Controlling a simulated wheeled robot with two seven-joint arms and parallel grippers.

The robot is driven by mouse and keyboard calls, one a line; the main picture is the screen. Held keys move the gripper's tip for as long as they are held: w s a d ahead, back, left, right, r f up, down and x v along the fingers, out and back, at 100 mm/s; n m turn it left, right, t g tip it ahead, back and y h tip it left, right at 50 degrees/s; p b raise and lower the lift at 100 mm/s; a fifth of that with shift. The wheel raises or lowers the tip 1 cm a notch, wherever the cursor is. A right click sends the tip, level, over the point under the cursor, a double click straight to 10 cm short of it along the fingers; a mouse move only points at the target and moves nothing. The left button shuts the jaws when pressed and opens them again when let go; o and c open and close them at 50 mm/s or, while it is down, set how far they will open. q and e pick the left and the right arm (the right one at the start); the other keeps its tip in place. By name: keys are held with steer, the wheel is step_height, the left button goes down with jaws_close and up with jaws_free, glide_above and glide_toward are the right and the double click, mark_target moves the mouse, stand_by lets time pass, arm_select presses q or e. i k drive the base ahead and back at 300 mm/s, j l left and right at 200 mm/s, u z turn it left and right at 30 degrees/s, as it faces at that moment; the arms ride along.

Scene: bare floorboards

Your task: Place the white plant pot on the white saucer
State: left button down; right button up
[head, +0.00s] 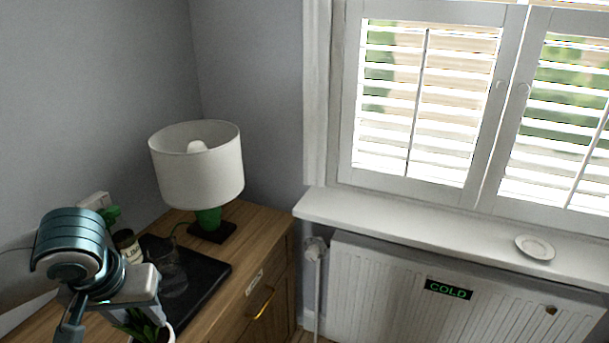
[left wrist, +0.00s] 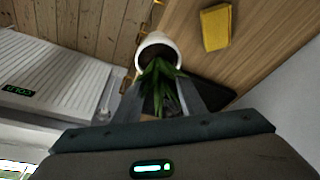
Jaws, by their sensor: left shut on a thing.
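The white plant pot (head: 170,336) with a green spiky plant shows only partly at the bottom edge of the head view, by the wooden cabinet. In the left wrist view the pot (left wrist: 148,41) is tilted in the picture, its leaves lying between the fingers. My left gripper (head: 150,312) is shut on the pot; it also shows in the left wrist view (left wrist: 160,88). The exact contact is partly hidden by leaves. The white saucer (head: 535,247) lies empty on the right part of the windowsill, well apart from the pot. My right gripper is not in view.
The white windowsill (head: 420,232) is clear left of the saucer, above a radiator (head: 390,290). On the wooden cabinet (head: 262,250) stand a lamp (head: 197,170), a black tray (head: 208,285), a glass (head: 172,278) and a jar (head: 127,244). A yellow block (left wrist: 215,27) lies there too.

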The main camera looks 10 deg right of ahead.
mark_target(534, 249)
steer(key=z, duration=1.65)
steer(key=i+l, duration=0.9)
